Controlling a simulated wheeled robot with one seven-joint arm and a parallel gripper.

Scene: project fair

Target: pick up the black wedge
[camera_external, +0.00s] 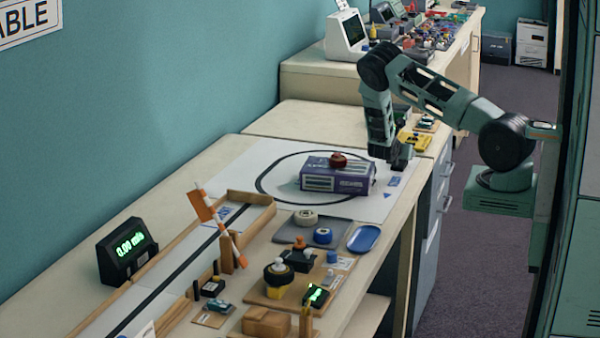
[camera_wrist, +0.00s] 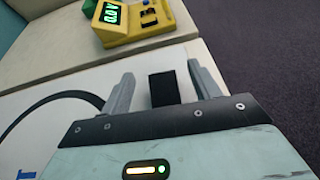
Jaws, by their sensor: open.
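The black wedge (camera_wrist: 164,90) shows in the wrist view as a small dark block on the white surface, between my two fingers. Its near end is hidden by my gripper body. My gripper (camera_wrist: 160,73) is open, with one finger on each side of the wedge and a gap to each. In the external view my gripper (camera_external: 400,158) points down over the right edge of the white sheet. I cannot make out the wedge apart from the dark gripper there.
A purple box (camera_external: 336,180) with a red-brown knob-like thing on top stands left of my gripper. A yellow meter (camera_wrist: 118,24) with a green display lies beyond the wedge. A blue tray (camera_external: 364,239) and several small parts stand nearer. The bench's right edge is close.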

